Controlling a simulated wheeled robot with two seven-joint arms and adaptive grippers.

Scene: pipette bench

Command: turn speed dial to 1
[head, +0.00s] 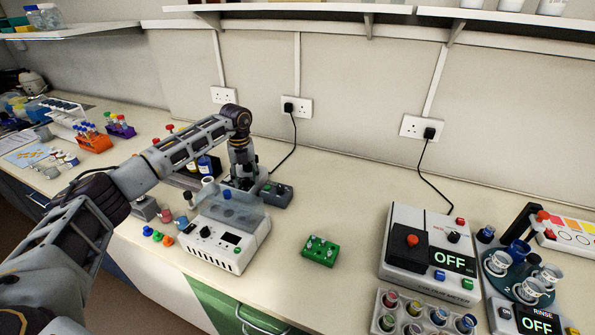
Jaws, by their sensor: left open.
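My left arm reaches in from the left and bends down at the wrist. My left gripper (242,178) is open and points down behind the white instrument, over a small dark device. What lies between its fingertips is too small and partly hidden to tell. The dark grey control box (276,195) with small knobs is just right of the gripper. The white instrument (222,240) in front has a black dial (205,232), a small dark screen and a clear lid. I cannot read any dial marks, nor tell which is the speed dial. My right gripper is not in view.
A green block (320,251) with small pegs stands right of the white instrument. A white colorimeter (430,255) reading OFF, a vial rack (420,318) and a rinse carousel (520,270) fill the right. Coloured caps lie at the white instrument's left. A cable runs to the wall socket behind.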

